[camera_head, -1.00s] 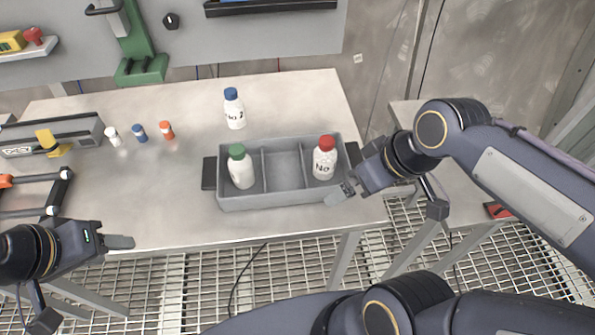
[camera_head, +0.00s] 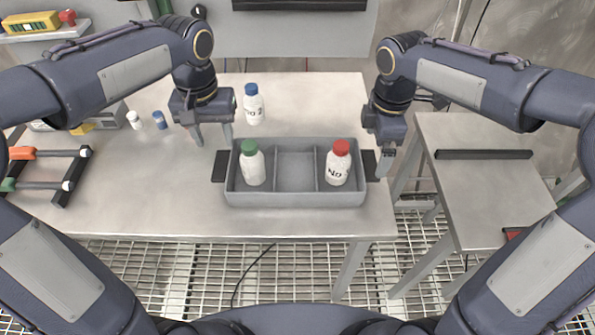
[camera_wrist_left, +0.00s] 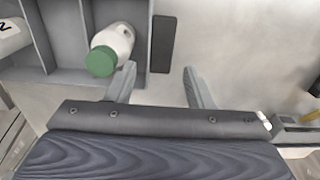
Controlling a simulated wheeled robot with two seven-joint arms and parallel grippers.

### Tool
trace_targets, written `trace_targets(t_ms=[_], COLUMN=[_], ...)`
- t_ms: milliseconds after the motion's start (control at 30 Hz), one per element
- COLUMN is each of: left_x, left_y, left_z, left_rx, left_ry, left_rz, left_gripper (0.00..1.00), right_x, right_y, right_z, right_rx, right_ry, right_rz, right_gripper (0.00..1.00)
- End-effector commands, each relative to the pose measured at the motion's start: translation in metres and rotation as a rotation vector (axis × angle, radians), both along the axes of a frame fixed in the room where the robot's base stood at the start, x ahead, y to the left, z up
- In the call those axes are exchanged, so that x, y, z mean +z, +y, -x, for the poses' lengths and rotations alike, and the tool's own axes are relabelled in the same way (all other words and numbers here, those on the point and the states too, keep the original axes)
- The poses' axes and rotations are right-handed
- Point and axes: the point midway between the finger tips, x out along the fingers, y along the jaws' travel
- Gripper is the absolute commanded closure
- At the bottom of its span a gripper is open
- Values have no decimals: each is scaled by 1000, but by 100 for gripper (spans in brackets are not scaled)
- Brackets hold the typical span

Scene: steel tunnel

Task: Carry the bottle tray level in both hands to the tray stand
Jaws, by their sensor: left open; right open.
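The grey bottle tray (camera_head: 295,199) lies flat on the steel table, with a black handle at its left end (camera_head: 221,166) and its right end (camera_head: 369,165). A green-capped white bottle (camera_head: 253,168) stands in its left compartment and a red-capped one (camera_head: 338,168) in its right; the middle one is empty. My left gripper (camera_head: 213,138) is open, above and behind the left handle. In the left wrist view that handle (camera_wrist_left: 163,44) lies ahead, between the open fingers' lines. My right gripper (camera_head: 380,158) is open close by the right handle; contact is unclear.
A blue-capped bottle (camera_head: 254,104) stands behind the tray, near my left gripper. Small vials (camera_head: 158,120) and a rack with coloured-ended rods (camera_head: 45,170) are at left. A lower side table (camera_head: 480,185) with a dark bar (camera_head: 497,154) stands at right, across a gap.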

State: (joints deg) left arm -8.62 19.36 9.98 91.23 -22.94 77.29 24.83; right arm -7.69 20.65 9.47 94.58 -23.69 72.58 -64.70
Motion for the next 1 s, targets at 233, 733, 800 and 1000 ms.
trace_targets(t_ms=[233, 733, 800, 1000], left_x=[-33, -76, -76, -76], left_y=[0, 0, 0, 0], left_z=[1, 0, 0, 0], left_rx=[1, 1, 1, 0], left_ry=[6, 1, 1, 1], left_rz=[-1, 1, 1, 1], left_gripper=[53, 53, 53, 62], right_x=[-33, -76, -76, -76], right_y=[0, 0, 0, 0], right_z=[1, 0, 0, 0], right_rx=[-1, -2, -2, -2], right_ry=[5, 1, 0, 1], right_rz=[0, 0, 0, -1], right_gripper=[0, 0, 0, 9])
